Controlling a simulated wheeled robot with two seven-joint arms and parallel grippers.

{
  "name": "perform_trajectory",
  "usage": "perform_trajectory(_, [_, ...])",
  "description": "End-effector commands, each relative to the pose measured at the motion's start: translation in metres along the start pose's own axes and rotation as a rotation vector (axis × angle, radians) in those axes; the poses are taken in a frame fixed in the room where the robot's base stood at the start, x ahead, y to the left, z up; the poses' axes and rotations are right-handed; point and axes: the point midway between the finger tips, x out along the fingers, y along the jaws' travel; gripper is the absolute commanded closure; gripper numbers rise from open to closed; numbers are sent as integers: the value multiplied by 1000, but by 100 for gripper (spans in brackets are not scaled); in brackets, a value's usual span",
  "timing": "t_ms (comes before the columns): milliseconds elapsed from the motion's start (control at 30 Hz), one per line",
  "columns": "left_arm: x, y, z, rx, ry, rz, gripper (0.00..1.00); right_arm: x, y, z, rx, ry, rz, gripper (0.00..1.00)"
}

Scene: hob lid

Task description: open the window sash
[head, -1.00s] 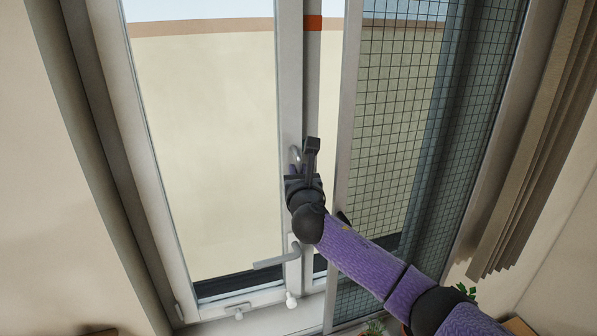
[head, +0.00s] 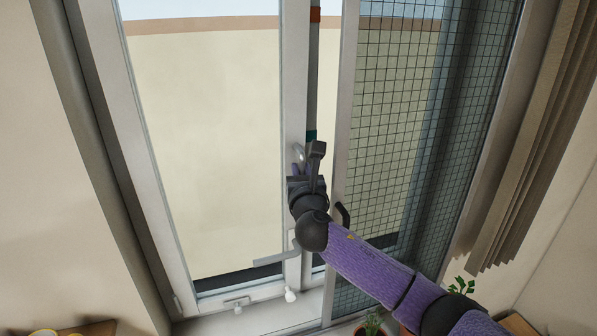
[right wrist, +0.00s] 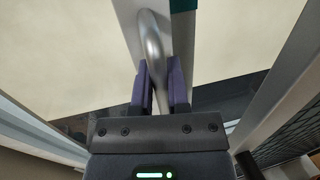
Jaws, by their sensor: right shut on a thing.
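The window sash (head: 293,90) is a white-framed pane at the left of the window. A curved metal pull handle (right wrist: 153,40) is on its right stile; in the head view it is mostly hidden behind my gripper. My right gripper (head: 300,170) is at this handle. In the right wrist view its purple fingers (right wrist: 160,85) are shut on it. Lower on the stile a grey lever handle (head: 277,257) points left, roughly level. A strip of the outside shows between the stile and the mesh screen's frame (head: 342,130). My left gripper is not in view.
A mesh screen (head: 390,140) stands right of the sash, with a bunched beige curtain (head: 530,150) beyond it. Potted plants (head: 371,326) stand low at the right. White latch fittings (head: 290,295) sit at the bottom rail. The wall at left is bare.

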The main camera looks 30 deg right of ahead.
Motion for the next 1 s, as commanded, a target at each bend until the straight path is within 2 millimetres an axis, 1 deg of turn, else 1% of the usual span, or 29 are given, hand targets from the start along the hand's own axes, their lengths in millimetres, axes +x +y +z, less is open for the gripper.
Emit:
perform_trajectory(33, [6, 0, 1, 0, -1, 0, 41, -4, 0, -9, 2, -2, 2, 100])
perform_trajectory(167, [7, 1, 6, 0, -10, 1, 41, -8, -1, -6, 7, -22, 2, 100])
perform_trajectory(367, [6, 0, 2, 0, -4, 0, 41, -7, -1, -4, 7, -23, 1, 100])
perform_trajectory(400, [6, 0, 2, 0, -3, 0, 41, -7, -1, -4, 7, -24, 1, 78])
perform_trajectory(467, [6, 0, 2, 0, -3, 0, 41, -7, -1, -4, 7, -24, 1, 65])
perform_trajectory(500, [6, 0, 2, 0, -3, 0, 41, -7, -1, -4, 7, -24, 1, 56])
perform_trajectory(533, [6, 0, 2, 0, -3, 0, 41, -7, -1, -4, 7, -24, 1, 50])
perform_trajectory(567, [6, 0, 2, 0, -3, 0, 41, -7, -1, -4, 7, -24, 1, 46])
perform_trajectory(867, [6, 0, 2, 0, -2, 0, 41, -10, -1, -4, 7, -24, 2, 46])
perform_trajectory(967, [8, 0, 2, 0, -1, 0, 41, -21, -1, -5, 5, -24, 3, 46])
perform_trajectory(1000, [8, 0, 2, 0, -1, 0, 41, -29, -1, -6, 5, -24, 5, 46])
